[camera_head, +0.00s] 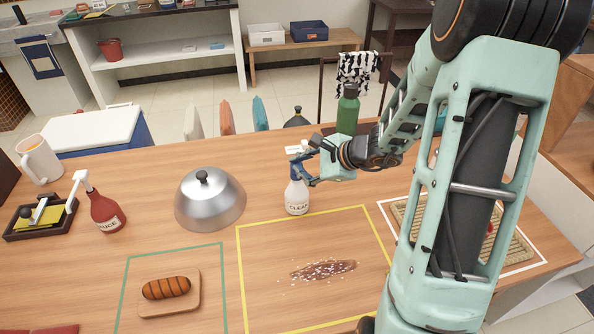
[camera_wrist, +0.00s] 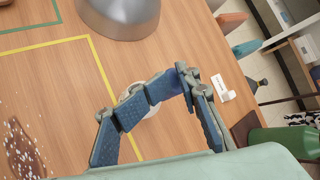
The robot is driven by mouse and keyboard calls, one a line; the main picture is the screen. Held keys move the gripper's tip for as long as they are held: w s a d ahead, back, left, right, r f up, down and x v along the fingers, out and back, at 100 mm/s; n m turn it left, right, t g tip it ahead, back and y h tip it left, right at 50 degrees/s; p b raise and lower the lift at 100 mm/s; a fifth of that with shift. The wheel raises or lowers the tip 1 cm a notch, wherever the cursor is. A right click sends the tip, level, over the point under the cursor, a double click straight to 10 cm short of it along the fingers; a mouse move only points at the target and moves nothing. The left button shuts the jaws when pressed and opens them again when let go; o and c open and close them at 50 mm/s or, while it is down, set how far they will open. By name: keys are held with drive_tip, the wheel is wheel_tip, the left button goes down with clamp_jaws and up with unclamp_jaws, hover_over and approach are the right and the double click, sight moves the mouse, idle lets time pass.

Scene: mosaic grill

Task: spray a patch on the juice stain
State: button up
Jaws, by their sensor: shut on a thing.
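The white spray bottle (camera_head: 297,196), labelled "CLEAN", stands upright just beyond the back edge of the yellow-taped area. My gripper (camera_head: 300,165) is shut on its neck, below the white spray head. In the wrist view my gripper's blue fingers (camera_wrist: 150,95) close around the bottle (camera_wrist: 128,98), which they mostly hide. The juice stain (camera_head: 323,270) is a brown patch with white specks inside the yellow square (camera_head: 243,262). The stain also shows in the wrist view at the left edge (camera_wrist: 22,145). I cannot tell whether the bottle's base touches the table.
A steel dome (camera_head: 209,200) stands left of the bottle, and a green bottle (camera_head: 347,112) stands behind. A sausage (camera_head: 166,288) lies on a wooden board at front left. A red sauce bottle (camera_head: 105,212) is further left. The wood around the stain is clear.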

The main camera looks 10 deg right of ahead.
drive_tip(key=f, duration=0.1)
drive_tip(key=s+f, duration=0.1)
drive_tip(key=f, duration=0.1)
drive_tip(key=shift+s+d, duration=0.3)
drive_tip(key=shift+s, duration=0.1)
drive_tip(key=shift+g, duration=0.4)
drive_tip(key=r+p, duration=0.3)
drive_tip(key=w+r+p, duration=0.1)
drive_tip(key=r, duration=0.1)
drive_tip(key=shift+r+p, duration=0.25)
drive_tip(key=shift+p, duration=0.1)
clamp_jaws()
drive_tip(key=shift+w+r, duration=0.1)
drive_tip(key=shift+r, duration=0.1)
drive_tip(key=shift+a+r, duration=0.1)
drive_tip(key=shift+w+r+m, duration=0.1)
drive_tip(key=shift+m, duration=0.3)
